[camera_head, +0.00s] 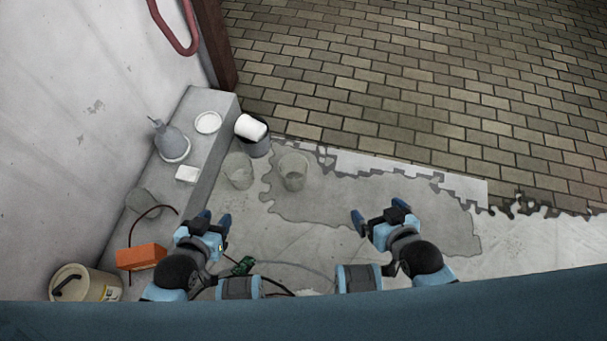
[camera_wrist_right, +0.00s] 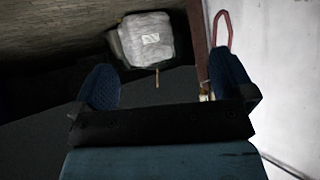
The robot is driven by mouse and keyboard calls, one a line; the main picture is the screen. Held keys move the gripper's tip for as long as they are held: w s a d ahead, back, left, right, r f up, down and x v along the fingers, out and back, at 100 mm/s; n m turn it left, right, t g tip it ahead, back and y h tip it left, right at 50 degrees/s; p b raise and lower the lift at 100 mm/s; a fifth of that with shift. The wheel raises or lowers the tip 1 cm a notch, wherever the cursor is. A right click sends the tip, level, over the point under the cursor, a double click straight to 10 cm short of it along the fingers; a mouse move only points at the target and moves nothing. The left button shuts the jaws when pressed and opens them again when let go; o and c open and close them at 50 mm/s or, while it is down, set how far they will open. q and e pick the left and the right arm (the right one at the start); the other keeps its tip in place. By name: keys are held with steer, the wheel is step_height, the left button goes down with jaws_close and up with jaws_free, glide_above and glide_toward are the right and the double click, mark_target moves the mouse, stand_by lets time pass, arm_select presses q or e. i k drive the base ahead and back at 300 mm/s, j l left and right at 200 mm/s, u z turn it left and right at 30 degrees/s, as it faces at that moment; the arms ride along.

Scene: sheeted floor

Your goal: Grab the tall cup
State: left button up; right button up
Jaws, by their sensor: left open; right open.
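Two grey translucent cups stand upright on the sheeted floor, a left cup (camera_head: 238,171) and a right cup (camera_head: 293,171). A dark container (camera_head: 259,147) with a white cylindrical thing (camera_head: 250,127) in its top stands behind them. I cannot tell for sure which one is the tall cup. My left gripper (camera_head: 214,219) is open and empty, in front of the left cup and apart from it. My right gripper (camera_head: 376,216) is open and empty, to the right of and in front of the right cup. Its spread fingers also show in the right wrist view (camera_wrist_right: 164,82), with nothing between them.
A concrete ledge (camera_head: 207,171) along the left wall holds a grey funnel-like thing (camera_head: 172,143), a white lid (camera_head: 208,122) and a small white block (camera_head: 187,173). An orange brick (camera_head: 141,257) and a beige bucket (camera_head: 88,284) are at lower left. Floor between my grippers is mostly clear.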

mark_target(293, 168)
steer(key=i+j+u, duration=0.5)
steer(key=i, duration=0.15)
steer(key=i+l, duration=0.1)
steer(key=i, duration=0.35)
